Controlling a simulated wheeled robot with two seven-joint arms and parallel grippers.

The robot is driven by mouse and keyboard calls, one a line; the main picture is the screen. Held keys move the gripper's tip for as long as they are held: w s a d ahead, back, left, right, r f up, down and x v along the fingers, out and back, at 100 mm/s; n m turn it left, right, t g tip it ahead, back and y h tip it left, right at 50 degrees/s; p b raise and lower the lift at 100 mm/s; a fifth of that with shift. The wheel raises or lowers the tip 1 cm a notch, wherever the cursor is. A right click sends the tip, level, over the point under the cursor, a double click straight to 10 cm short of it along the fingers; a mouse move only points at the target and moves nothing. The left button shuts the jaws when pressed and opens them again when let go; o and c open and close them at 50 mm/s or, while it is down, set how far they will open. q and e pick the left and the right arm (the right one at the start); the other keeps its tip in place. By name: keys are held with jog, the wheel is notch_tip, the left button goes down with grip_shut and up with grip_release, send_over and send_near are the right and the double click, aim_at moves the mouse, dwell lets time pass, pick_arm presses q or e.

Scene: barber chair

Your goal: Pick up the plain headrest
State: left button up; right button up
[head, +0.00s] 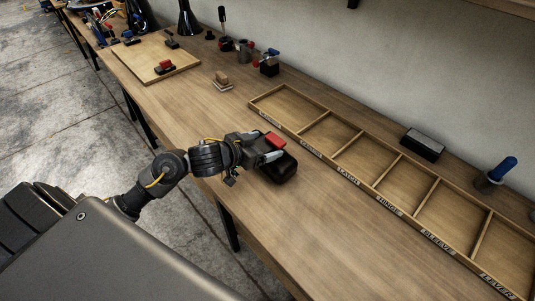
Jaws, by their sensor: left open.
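A dark, rounded padded block (284,172), which looks like the plain headrest, lies on the wooden bench just left of the divided tray. My left gripper (272,156) is open at this block, with its pale fingertips over the upper side. I cannot tell whether the fingers touch it. The gripper and wrist hide its left part. A red patch (275,140) shows just behind the fingers; I cannot tell what it belongs to. My right gripper is not in view.
A long wooden tray (332,168) with labelled, empty compartments runs along the bench (290,235). A board (140,60) with a red-and-black piece (165,67) lies farther back. A dark block (423,144) and a blue-handled tool (502,170) stand near the wall. The bench front is clear.

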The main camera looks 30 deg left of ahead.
pick_arm(q)
grip_shut()
jog(key=shift+r, duration=0.1)
dwell(0.5)
